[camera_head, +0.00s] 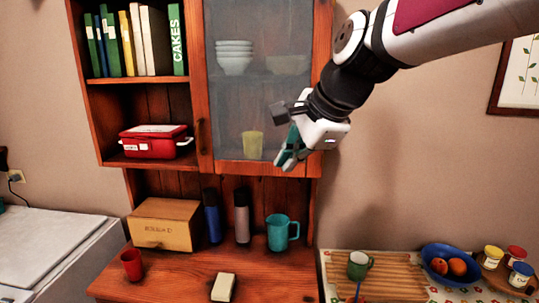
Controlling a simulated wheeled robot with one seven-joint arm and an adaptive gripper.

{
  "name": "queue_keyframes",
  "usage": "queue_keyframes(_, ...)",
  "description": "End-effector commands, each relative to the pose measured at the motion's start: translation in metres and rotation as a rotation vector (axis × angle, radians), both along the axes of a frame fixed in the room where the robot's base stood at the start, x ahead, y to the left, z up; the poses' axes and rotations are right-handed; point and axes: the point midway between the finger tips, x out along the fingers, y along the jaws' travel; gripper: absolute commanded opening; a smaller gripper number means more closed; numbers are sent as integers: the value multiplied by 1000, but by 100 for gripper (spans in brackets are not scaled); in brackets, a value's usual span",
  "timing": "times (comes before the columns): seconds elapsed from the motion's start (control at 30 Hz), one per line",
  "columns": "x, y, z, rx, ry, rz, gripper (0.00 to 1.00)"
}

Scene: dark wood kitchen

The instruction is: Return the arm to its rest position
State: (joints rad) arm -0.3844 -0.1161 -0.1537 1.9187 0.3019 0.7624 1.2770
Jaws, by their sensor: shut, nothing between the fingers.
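My gripper (287,160) is in the upper middle of the head view, at the end of my arm, which comes in from the upper right. It hangs in the air in front of the right edge of the wooden cabinet (313,90), with its fingers pointing down and to the left. The fingers are shut with nothing between them. They show above the teal mug (278,233), apart from it.
The cabinet's glass door (235,60) is closed. On the wooden counter (180,285) stand a bread box (165,225), two bottles, a red cup (132,265) and a pale block (223,288). At right are a green mug (359,265), a blue fruit bowl (437,252) and small jars.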

Motion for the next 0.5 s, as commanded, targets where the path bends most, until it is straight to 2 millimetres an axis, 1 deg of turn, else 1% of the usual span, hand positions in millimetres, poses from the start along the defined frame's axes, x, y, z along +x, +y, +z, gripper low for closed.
queue_keyframes(0.03,-20,-21,-1,-68,-36,69,0)
queue_keyframes(0.07,-32,-32,-3,-115,-56,119,0)
queue_keyframes(0.1,-48,-45,-6,-181,-81,188,0)
queue_keyframes(0.17,-73,-65,-13,-280,-116,292,0)
queue_keyframes(0.2,-89,-77,-19,-348,-136,363,0)
queue_keyframes(0.27,-114,-93,-28,-448,-160,468,0)
queue_keyframes(0.3,-130,-103,-35,-515,-173,538,0)
queue_keyframes(0.4,-165,-124,-54,-665,-190,700,0)
queue_keyframes(0.5,-192,-139,-71,-779,-192,828,0)
